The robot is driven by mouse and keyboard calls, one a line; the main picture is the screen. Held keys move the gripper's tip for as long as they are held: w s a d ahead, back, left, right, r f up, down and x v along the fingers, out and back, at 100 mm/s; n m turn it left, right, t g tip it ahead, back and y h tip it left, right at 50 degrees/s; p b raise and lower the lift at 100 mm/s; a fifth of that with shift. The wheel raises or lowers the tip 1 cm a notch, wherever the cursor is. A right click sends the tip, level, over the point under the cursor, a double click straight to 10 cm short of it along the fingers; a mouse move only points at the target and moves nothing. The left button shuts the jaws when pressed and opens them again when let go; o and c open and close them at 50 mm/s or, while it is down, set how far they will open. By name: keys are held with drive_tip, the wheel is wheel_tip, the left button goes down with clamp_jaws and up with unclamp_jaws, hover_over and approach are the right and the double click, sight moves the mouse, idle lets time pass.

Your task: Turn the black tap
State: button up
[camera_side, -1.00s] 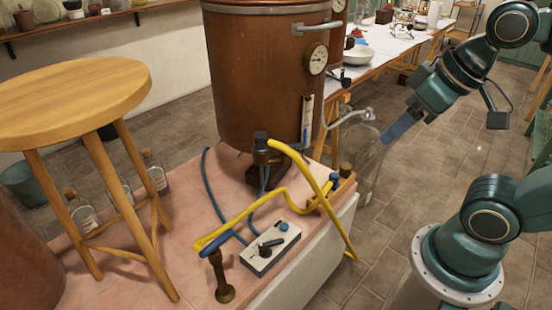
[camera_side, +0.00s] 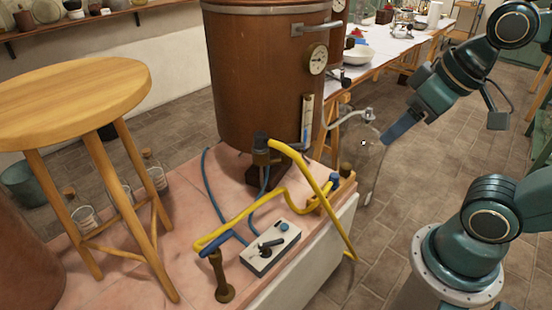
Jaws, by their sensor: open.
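A small pale box (camera_side: 272,249) stands on the pink tiled top, with a black lever-like tap (camera_side: 270,244) and a blue knob on its upper face. Another dark fitting (camera_side: 261,150) sits at the foot of the copper boiler (camera_side: 262,75), with the yellow hose by it. I cannot tell for sure which of the two is the black tap. My gripper (camera_side: 388,140) is at the upper right, open, its blue finger pointing down and left. It is well apart from both fittings. Its tips are small in view.
The yellow hose (camera_side: 235,226) arches over the tiled top, near the box and a brass post (camera_side: 219,276). A clear glass vessel (camera_side: 364,158) is close to my gripper's tips in the picture. A wooden stool (camera_side: 72,100) stands at left.

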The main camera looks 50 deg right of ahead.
drive_tip(key=shift+w, duration=0.1)
drive_tip(key=c, duration=0.7)
drive_tip(key=shift+w+r, duration=0.1)
drive_tip(key=shift+w, duration=0.15)
drive_tip(key=c, duration=0.4)
drive_tip(key=shift+w+d, duration=0.15)
drive_tip(key=shift+w, duration=0.2)
clamp_jaws()
drive_tip(key=w+d+f+m+g, duration=0.1)
drive_tip(key=w+d+f+m, duration=0.1)
drive_tip(key=w, duration=0.7)
drive_tip(key=w+d+f+m+h, duration=0.1)
drive_tip(key=w+d+f+m, duration=0.1)
drive_tip(key=w+d+f, duration=0.3)
drive_tip(key=w+d+f+m+g+h, duration=0.1)
drive_tip(key=w+d+f+m, duration=0.2)
drive_tip(key=w, duration=0.9)
wheel_tip(320, 180, down, 4)
drive_tip(key=shift+w+d+r+g, duration=0.15)
drive_tip(key=shift+w+d+g, duration=0.15)
drive_tip(key=shift+d, duration=0.1)
